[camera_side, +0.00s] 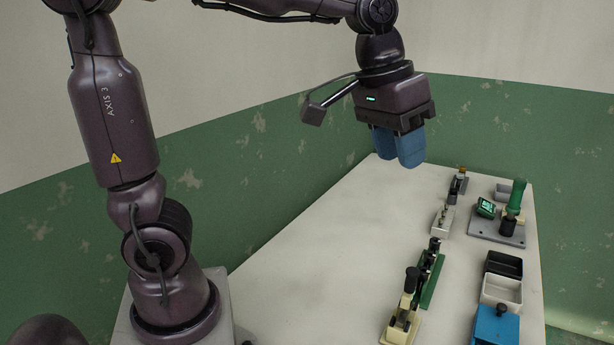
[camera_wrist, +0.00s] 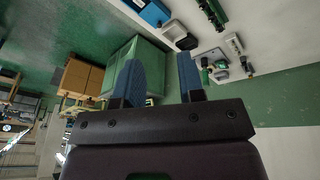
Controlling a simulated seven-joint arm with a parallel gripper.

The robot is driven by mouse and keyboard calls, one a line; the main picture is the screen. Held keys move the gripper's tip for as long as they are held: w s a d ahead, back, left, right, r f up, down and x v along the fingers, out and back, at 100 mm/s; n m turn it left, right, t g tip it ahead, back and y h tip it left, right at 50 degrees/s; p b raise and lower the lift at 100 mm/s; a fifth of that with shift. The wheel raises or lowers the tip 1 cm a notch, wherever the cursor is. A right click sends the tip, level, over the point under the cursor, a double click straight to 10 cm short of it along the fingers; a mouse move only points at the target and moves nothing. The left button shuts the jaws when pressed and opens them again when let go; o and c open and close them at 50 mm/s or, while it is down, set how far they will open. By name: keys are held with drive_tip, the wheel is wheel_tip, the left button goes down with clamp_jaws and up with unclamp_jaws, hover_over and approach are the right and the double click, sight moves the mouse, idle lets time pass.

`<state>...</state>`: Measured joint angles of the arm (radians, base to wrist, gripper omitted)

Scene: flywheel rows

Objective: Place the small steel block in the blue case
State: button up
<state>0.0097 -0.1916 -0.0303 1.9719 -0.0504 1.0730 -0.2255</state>
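The blue case (camera_side: 496,326) is at the near right of the table, partly cut off by the bottom edge, with a small dark round part at its top. A blue box that looks like the same case shows at the top of the wrist view (camera_wrist: 149,11). I cannot pick out the small steel block for sure; small grey and dark pieces stand on the pale holder (camera_side: 443,221) and behind it. My gripper (camera_side: 397,156) hangs high above the table's far part, away from the case. In the wrist view its blue fingers (camera_wrist: 160,75) are apart with nothing between them.
A green rail (camera_side: 431,280) and a cream fixture with a dark knob (camera_side: 402,322) stand in the row. A black bin (camera_side: 503,264) and a white bin (camera_side: 501,290) lie behind the case. A grey plate (camera_side: 497,228) holds a green upright handle. The table's left is clear.

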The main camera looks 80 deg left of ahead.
drive_tip(key=s+a+f+m+t, duration=0.2)
drive_tip(key=s+f, duration=0.2)
drive_tip(key=s, duration=0.8)
drive_tip(key=shift+y, duration=0.3)
idle(0.4)
